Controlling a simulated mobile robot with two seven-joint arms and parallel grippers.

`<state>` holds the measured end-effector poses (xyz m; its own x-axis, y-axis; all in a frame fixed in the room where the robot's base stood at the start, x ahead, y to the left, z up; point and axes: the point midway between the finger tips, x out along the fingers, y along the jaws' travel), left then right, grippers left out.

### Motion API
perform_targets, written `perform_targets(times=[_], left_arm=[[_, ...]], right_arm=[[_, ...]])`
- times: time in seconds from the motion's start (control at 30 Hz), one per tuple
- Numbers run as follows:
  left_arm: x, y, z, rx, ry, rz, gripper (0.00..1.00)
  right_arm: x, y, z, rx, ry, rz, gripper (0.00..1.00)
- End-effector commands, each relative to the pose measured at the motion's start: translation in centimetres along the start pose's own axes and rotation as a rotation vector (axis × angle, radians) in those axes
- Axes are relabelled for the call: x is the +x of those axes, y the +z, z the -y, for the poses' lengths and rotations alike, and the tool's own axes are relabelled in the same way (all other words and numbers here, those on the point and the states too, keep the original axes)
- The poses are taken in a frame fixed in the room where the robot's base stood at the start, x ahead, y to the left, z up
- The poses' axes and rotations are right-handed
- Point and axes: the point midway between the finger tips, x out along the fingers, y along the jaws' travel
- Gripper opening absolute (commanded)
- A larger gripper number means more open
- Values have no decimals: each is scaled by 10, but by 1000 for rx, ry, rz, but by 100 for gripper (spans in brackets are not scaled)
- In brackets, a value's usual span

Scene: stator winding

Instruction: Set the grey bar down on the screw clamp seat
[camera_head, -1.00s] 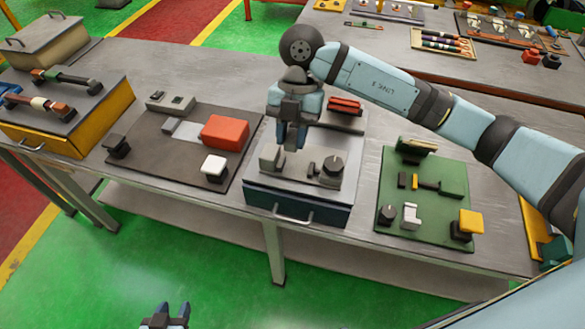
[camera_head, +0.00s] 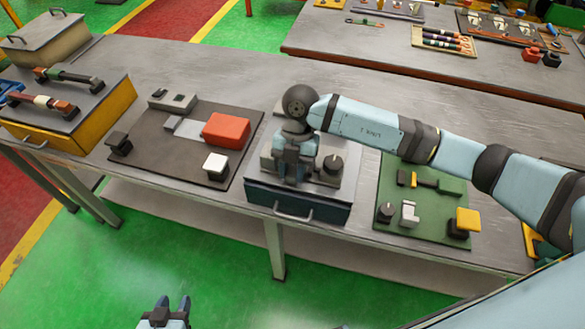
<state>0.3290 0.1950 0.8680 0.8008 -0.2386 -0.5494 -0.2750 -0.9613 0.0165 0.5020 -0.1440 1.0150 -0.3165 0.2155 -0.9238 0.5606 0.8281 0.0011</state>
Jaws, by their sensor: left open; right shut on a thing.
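The screw clamp seat (camera_head: 332,196) is a grey plate on a dark teal base in the middle of the table, with a black knob (camera_head: 332,163) at its right. My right gripper (camera_head: 293,178) is low over the middle of the seat, pointing down and shut. The grey bar in it is mostly hidden by the fingers, and I cannot tell whether it touches the seat. A light grey block (camera_head: 266,162) shows just left of the gripper. My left gripper (camera_head: 172,304) is open and empty at the bottom edge, in front of the table.
A dark mat (camera_head: 150,165) with a red block (camera_head: 226,131) lies left of the seat. A green board (camera_head: 420,222) with black, white and yellow parts lies right. A yellow case (camera_head: 108,119) stands far left.

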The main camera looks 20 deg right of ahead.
Motion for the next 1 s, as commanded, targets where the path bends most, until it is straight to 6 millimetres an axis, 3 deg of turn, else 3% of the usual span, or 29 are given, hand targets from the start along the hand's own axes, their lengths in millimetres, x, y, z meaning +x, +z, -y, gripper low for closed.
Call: perform_targets(times=[0.13, 0.17, 0.23, 0.27, 0.67, 1.0], left_arm=[[1, 2, 0, 0, 0, 1, 43], [1, 2, 0, 0, 0, 1, 43], [1, 2, 0, 0, 0, 1, 43], [1, 2, 0, 0, 0, 2, 43], [1, 2, -1, -2, 1, 0, 43], [9, 14, -2, -2, 4, 0, 43]], right_arm=[[3, 1, 0, 0, 0, 0, 0], [2, 1, 0, 0, 0, 0, 36], [2, 1, 0, 0, 0, 0, 52], [2, 1, 0, 0, 0, 0, 55], [-9, 0, 0, -1, 1, 1, 55], [-79, 1, 0, -1, 2, 4, 55]])
